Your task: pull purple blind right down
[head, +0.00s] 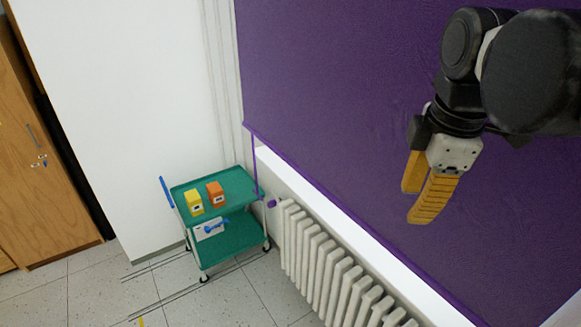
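The purple blind (340,100) fills the upper right of the head view and hangs down over the window. Its slanting bottom edge runs just above a white strip over the radiator. A thin purple cord (254,165) hangs from near the blind's left bottom corner, beside the cart. A small purple knob (271,203) shows at the radiator's left end. My gripper (419,205), with yellow fingers, is in front of the blind at the right, pointing down. It appears apart from the cord and knob. The view does not show clearly how far apart its fingers are.
A white radiator (322,262) stands below the blind. A green cart (240,232) with yellow (193,202) and orange (215,193) boxes stands left of it. A wooden cabinet (50,170) is at the far left. The tiled floor in front is clear.

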